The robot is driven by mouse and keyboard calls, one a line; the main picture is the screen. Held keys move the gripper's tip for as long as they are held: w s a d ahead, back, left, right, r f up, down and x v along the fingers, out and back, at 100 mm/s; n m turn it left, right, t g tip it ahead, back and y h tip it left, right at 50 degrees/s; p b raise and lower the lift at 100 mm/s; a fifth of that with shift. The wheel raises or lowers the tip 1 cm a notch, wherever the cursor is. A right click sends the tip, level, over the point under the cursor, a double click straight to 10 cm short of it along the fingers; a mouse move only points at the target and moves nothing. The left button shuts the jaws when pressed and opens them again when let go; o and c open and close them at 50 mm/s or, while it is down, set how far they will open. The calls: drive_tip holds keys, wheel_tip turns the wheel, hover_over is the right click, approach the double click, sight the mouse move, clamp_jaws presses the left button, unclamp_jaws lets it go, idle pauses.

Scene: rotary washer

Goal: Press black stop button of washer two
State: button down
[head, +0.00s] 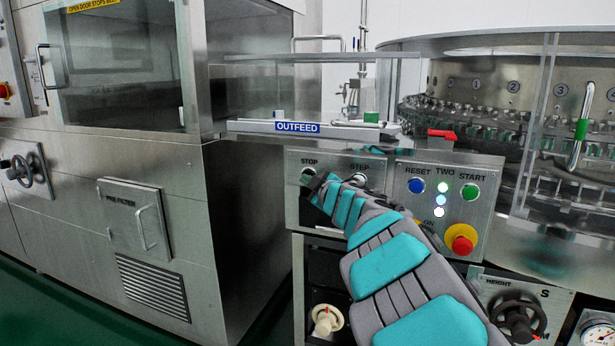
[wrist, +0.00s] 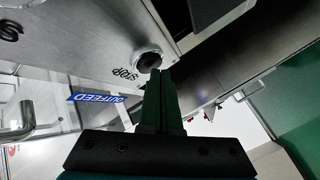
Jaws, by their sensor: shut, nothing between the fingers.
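The black stop button (head: 308,171) sits on the left of the steel control panel (head: 293,195), under the label STOP. It also shows in the wrist view as a round black knob (wrist: 149,62) with the STOP label beside it. My gripper (head: 322,181) is shut and empty. Its fingertips (wrist: 158,73) are at the button's edge in the wrist view; I cannot tell whether they touch it. My arm hides part of the panel.
Right of my arm, the panel marked TWO carries a blue reset button (head: 416,186), a green start button (head: 470,191) and a red emergency knob (head: 462,239). A blue OUTFEED sign (head: 297,127) is above the panel. A steel cabinet (head: 240,230) stands at the left.

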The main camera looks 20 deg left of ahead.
drive_tip(key=shift+w, duration=0.25)
drive_tip(key=shift+s, duration=0.1)
idle(0.5)
drive_tip(key=shift+s, duration=0.7)
drive_tip(key=shift+s, duration=0.15)
drive_tip(key=s+b, duration=0.1)
drive_tip(key=s, duration=0.3)
drive_tip(key=shift+s, duration=0.4)
drive_tip(key=shift+d, duration=0.1)
